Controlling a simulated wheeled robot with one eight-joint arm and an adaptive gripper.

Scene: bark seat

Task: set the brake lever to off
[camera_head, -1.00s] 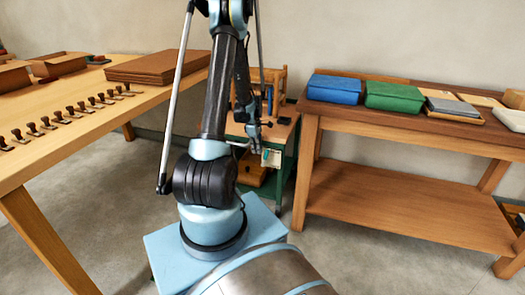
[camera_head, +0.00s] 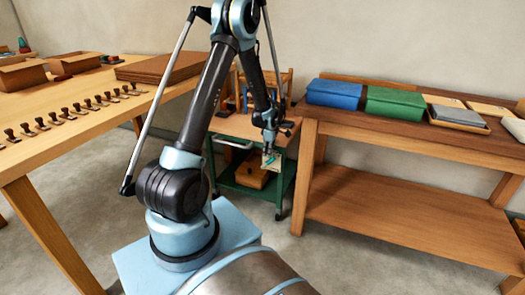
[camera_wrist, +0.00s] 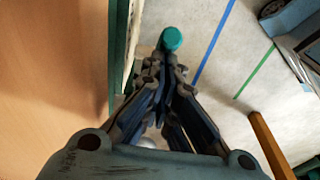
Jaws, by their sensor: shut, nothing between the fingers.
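The brake lever's round teal knob (camera_wrist: 171,39) shows in the wrist view just beyond my fingertips. In the head view the lever is a small teal shape (camera_head: 269,160) against a pale plate (camera_head: 276,165) on the green cart's near side. My gripper (camera_head: 269,149) points down right above it and partly covers it. In the wrist view my gripper's fingers (camera_wrist: 166,72) are together, with nothing between them. The knob looks very close to the tips; I cannot tell whether they touch. The lever's shaft and any markings on the plate are hidden or too small to read.
The green cart (camera_head: 219,175) has a wooden top, a handle and a box on its lower shelf. A workbench (camera_head: 410,205) with blue and green boxes stands close on the right. A long table (camera_head: 60,150) with several stamps is on the left. Floor between is open.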

